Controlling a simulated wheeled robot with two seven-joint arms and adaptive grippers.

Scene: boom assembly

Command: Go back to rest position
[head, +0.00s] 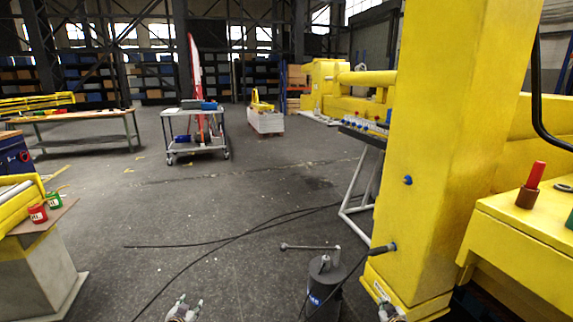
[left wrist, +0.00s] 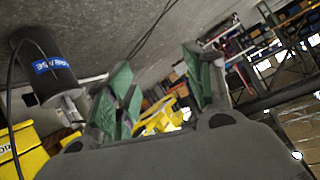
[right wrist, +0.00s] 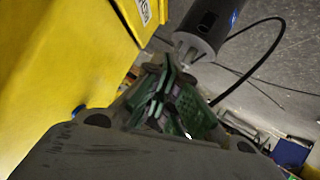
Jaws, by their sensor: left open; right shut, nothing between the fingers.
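My left gripper (head: 184,309) shows at the bottom edge of the head view, left of centre. In the left wrist view its green-padded fingers (left wrist: 160,88) stand apart with nothing between them. My right gripper (head: 390,312) is at the bottom edge, in front of the foot of the yellow boom (head: 428,150). In the right wrist view its fingers (right wrist: 170,100) are closed together and hold nothing. Both grippers are clear of the floor objects in the head view.
A dark cylinder (head: 323,285) with a lever on top stands on the floor between my grippers. A black cable (head: 220,242) lies across the floor. A yellow block with a red-handled tool (head: 531,184) is at right. Open floor lies ahead.

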